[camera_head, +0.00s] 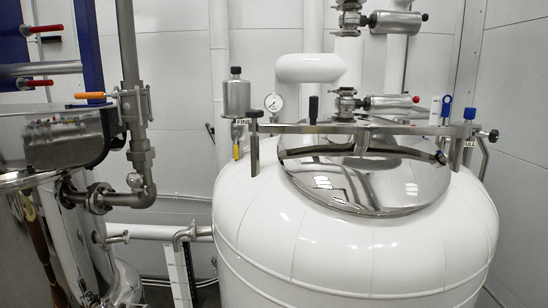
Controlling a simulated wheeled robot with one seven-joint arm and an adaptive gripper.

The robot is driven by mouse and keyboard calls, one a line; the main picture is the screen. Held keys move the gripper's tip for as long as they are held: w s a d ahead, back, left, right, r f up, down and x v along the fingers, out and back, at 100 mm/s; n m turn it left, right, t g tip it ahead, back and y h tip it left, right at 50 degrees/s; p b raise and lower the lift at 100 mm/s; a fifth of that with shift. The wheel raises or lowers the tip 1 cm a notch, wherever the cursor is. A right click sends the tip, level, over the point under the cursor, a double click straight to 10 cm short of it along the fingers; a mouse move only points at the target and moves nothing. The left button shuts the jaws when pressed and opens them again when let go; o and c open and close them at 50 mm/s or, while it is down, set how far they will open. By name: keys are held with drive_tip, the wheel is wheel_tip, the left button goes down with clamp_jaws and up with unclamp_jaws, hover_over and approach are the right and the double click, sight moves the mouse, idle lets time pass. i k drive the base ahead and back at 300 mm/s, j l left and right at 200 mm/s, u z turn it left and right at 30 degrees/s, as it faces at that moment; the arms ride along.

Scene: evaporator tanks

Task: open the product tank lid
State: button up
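A large white rounded tank (350,255) fills the right half of the head view. I take it for the product tank. Its polished round steel lid (375,190) lies over the opening on top and looks shut. A steel bar (340,129) crosses above the lid's far part, with a dark upright handle (313,108) near its left part. Clamp posts stand at the left end (254,145) and the right end (457,150) of the bar. How the lid is hinged or latched cannot be told. My gripper is not in view.
A steel tank (60,230) with pipes and an orange-handled valve (92,95) stands at the left. A pressure gauge (273,102), a steel canister (236,97) and white pipes (310,68) rise behind the white tank. Space above the lid's near side looks clear.

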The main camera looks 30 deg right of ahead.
sight(361, 162)
drive_tip(key=z, duration=1.25)
drive_tip(key=k+j+z, duration=0.2)
drive_tip(key=z, duration=0.15)
drive_tip(key=j, duration=0.1)
